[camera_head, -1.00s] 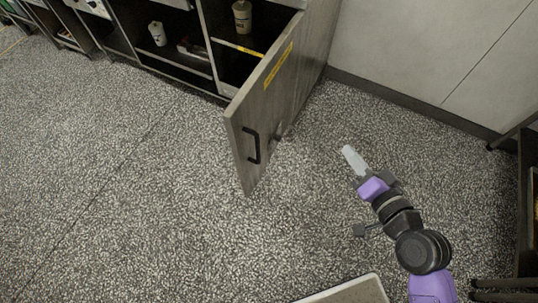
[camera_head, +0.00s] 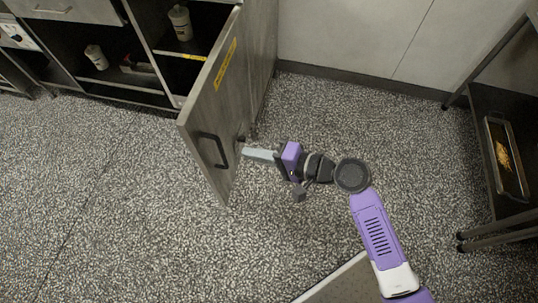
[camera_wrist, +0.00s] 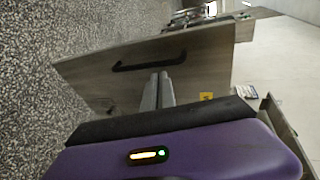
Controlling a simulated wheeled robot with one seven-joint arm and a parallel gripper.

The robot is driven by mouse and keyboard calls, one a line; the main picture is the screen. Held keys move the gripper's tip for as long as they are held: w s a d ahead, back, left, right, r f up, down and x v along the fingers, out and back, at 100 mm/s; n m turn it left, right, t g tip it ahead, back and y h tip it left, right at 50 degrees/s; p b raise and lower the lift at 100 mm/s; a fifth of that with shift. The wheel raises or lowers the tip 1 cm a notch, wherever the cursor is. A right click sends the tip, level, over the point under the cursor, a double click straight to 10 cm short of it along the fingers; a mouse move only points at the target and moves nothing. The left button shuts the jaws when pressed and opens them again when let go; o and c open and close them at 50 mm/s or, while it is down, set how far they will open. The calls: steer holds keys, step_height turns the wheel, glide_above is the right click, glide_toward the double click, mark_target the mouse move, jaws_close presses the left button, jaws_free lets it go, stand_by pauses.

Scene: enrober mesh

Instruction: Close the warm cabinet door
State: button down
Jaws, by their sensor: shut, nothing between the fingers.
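The warm cabinet door (camera_head: 222,92) stands wide open, swung out from the cabinet, a grey wood-look panel with a yellow label strip near its top. Its black bar handle (camera_head: 212,151) is on the face toward the left. My gripper (camera_head: 246,152) is shut and empty, its pale fingers pointing left at the door near its free edge, at about handle height. In the wrist view the fingers (camera_wrist: 158,92) point toward the door (camera_wrist: 195,70) and its handle (camera_wrist: 150,62). I cannot tell whether the fingertips touch the door.
The open cabinet compartments (camera_head: 147,86) hold a pale container (camera_head: 180,22) and a white cup (camera_head: 96,56). A dark rack with a tray (camera_head: 506,157) stands at the right. The speckled floor between is clear.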

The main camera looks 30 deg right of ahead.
steer(key=w+a, duration=0.3)
steer(key=w, duration=0.2)
steer(key=shift+a+f, duration=0.25)
steer(key=shift+f, duration=0.1)
